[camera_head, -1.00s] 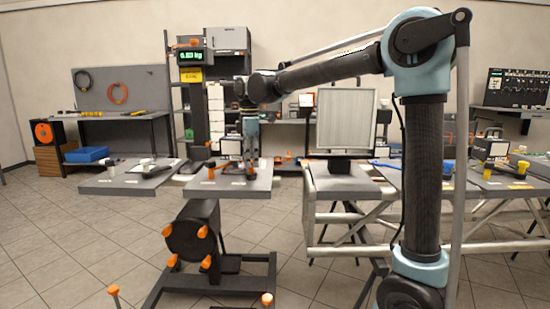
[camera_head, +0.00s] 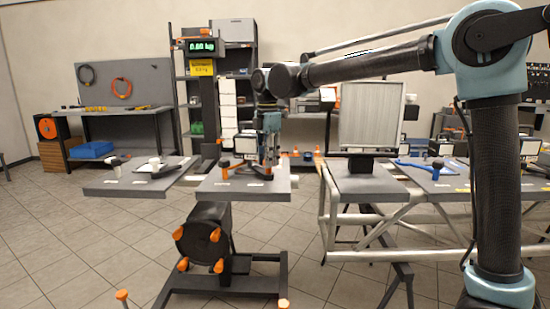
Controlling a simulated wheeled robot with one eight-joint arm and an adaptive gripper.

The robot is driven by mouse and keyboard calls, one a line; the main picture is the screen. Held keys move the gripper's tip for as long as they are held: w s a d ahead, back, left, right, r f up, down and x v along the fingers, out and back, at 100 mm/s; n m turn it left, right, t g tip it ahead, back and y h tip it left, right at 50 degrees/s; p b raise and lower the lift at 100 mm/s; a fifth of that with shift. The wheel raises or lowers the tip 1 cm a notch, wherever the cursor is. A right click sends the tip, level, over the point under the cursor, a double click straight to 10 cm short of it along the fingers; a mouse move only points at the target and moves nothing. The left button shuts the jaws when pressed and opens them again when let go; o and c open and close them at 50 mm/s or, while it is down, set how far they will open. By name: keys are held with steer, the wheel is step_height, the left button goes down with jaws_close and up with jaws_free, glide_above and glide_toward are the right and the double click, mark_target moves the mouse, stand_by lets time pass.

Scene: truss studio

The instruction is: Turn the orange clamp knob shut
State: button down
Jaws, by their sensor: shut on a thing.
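My gripper (camera_head: 269,158) reaches down over the right part of a small grey bench top (camera_head: 215,190). It is shut on a small orange part, seemingly the orange clamp knob (camera_head: 264,169), low on a dark fixture. The fingers hide most of it, so its turn angle cannot be told. Another orange knob or handle (camera_head: 225,163) stands on the bench top to the left, apart from my gripper. A white-faced box (camera_head: 246,145) stands close behind my gripper.
A large pale panel (camera_head: 371,117) stands on the bench to the right. A grey bench (camera_head: 118,188) with small items is at the left. Below the middle bench is a black round housing (camera_head: 195,240) with several orange knobs. Open tiled floor lies at front left.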

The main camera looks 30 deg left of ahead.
steer(key=shift+w, duration=0.1)
steer(key=c, duration=1.2)
jaws_free()
step_height(320, 180, up, 12)
steer(key=shift+f, duration=0.1)
